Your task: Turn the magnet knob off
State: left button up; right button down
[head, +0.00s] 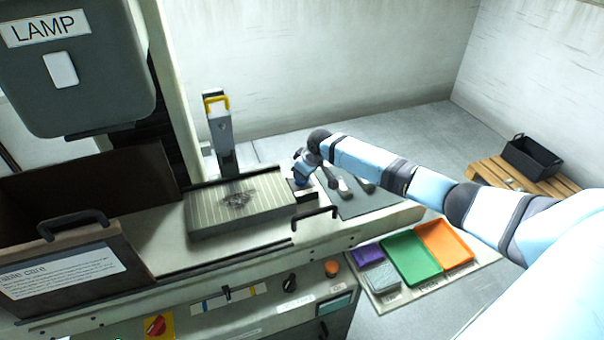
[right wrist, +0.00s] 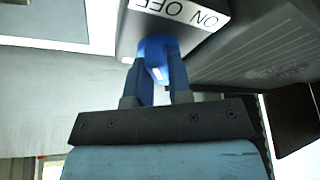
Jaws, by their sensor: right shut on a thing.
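The magnet knob (right wrist: 158,48) is blue with a white mark, and shows in the right wrist view below a white label (right wrist: 184,10) reading ON and OFF upside down. I cannot tell which word the mark stands for. My right gripper (right wrist: 158,72) is shut on the knob, one finger on each side. In the head view my right gripper (head: 303,173) is at the right end of the ribbed magnet plate (head: 225,215); the knob is mostly hidden there. My left gripper is not in view.
A yellow-topped post (head: 219,135) stands behind the plate. A dark mat (head: 372,200) with tools lies just right of my gripper. A black handle (head: 314,216) is in front. Purple, green (head: 410,258) and orange trays lie lower right; a black crate (head: 530,157) is far right.

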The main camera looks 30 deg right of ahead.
jog(key=shift+f+n+g+y, duration=0.1)
jog(key=shift+n+g+y, duration=0.2)
jog(key=shift+n, duration=0.7)
jog(key=c, duration=1)
grip_release()
jog(key=shift+c, duration=0.2)
jog(key=b+v, duration=0.2)
jog(key=v, duration=1.1)
jog(key=shift+d+r, duration=0.25)
jog(key=shift+r, duration=0.1)
